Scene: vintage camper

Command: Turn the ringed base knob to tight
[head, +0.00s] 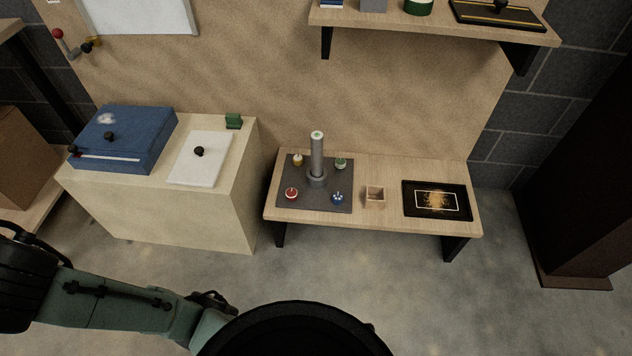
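A dark square base plate (290,203) lies on the low wooden bench. A grey upright post (317,155) stands in a round collar (317,178) at its middle. Small knobs sit near the plate's corners: yellow (297,160) at back left, green (341,163) at back right, red (291,194) at front left and blue (337,198) at front right. The red knob shows a pale edge, but the knobs are too small to tell which is ringed or how each is turned. My gripper is not in view; my green arm crosses the lower left, apart from the plate.
The low bench (385,222) also holds a small open wooden box (375,197) and a black framed tray (437,200). A pale cabinet (165,220) with a blue case (125,138) stands left. A shelf (435,30) overhangs behind. The floor before the bench is clear.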

